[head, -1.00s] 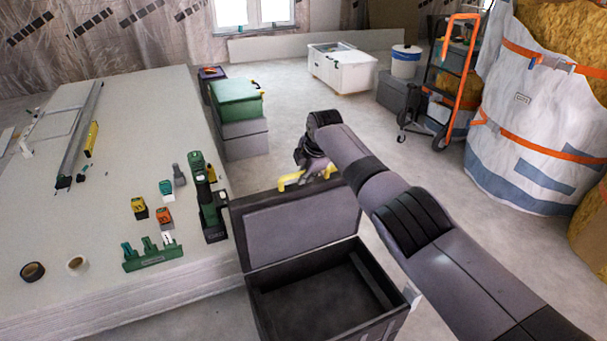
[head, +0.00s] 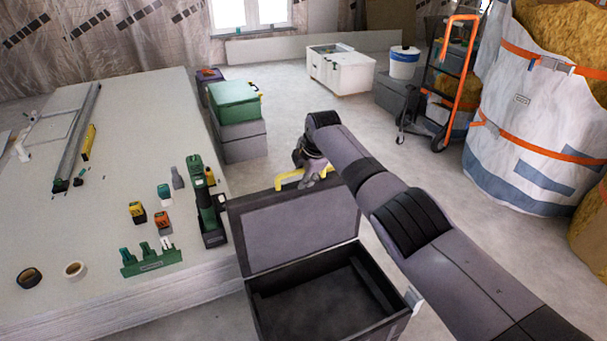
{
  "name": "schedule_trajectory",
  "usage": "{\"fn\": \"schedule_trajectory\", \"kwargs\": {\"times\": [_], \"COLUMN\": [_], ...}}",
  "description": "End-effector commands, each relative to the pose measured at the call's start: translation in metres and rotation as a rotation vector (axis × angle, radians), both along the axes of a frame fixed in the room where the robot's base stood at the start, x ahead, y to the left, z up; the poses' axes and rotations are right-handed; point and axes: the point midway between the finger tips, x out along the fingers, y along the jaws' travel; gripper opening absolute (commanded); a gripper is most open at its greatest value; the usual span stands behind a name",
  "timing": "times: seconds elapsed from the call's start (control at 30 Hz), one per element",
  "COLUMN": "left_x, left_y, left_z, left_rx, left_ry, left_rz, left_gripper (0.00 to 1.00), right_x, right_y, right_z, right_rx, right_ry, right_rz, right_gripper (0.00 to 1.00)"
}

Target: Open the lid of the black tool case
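The black tool case (head: 325,303) stands on the floor at the lower middle of the head view. Its lid (head: 300,228) is raised and stands roughly upright at the back, with its dark inner face toward me. The inside of the case looks empty. A yellow handle (head: 290,180) shows above the lid's top edge. My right arm reaches over the case from the lower right, and my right gripper (head: 311,172) is behind the lid's top edge, next to the yellow handle. Its fingertips are partly hidden, so I cannot tell whether it grips the handle. My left gripper does not show.
A stack of white panels (head: 100,215) with tools on top stands close on the left. A green case on a grey box (head: 243,141) stands behind. A large white bag (head: 528,120) and an orange hand truck (head: 459,60) are at the right. The floor behind the lid is clear.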

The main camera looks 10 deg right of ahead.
Motion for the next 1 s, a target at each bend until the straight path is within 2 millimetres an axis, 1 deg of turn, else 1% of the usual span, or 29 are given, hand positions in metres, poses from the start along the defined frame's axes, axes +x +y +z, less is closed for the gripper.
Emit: {"fn": "schedule_trajectory", "kwargs": {"times": [0.17, 0.27, 0.43, 0.73, 0.8, 0.93, 1.0], "left_x": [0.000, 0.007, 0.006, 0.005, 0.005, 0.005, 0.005], "left_y": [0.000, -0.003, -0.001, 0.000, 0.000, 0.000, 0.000], "left_z": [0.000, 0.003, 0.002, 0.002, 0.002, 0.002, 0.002], "left_rx": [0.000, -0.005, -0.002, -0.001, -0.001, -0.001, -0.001], "left_ry": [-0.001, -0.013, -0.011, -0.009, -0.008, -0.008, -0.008], "left_rz": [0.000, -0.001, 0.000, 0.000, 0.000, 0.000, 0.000], "left_gripper": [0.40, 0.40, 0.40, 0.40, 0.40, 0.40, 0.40], "right_x": [0.000, 0.000, -0.002, -0.014, -0.018, -0.027, -0.032], "right_y": [0.000, 0.000, 0.000, -0.005, -0.006, -0.009, -0.011], "right_z": [-0.001, 0.000, 0.005, 0.027, 0.038, 0.054, 0.067], "right_rx": [0.000, 0.001, 0.002, 0.000, 0.002, -0.001, 0.001], "right_ry": [0.001, 0.001, 0.001, -0.001, -0.004, -0.002, -0.003], "right_rz": [0.000, 0.000, 0.001, 0.000, 0.001, 0.000, 0.000], "right_gripper": [0.33, 0.33, 0.33, 0.33, 0.33, 0.33, 0.33]}}
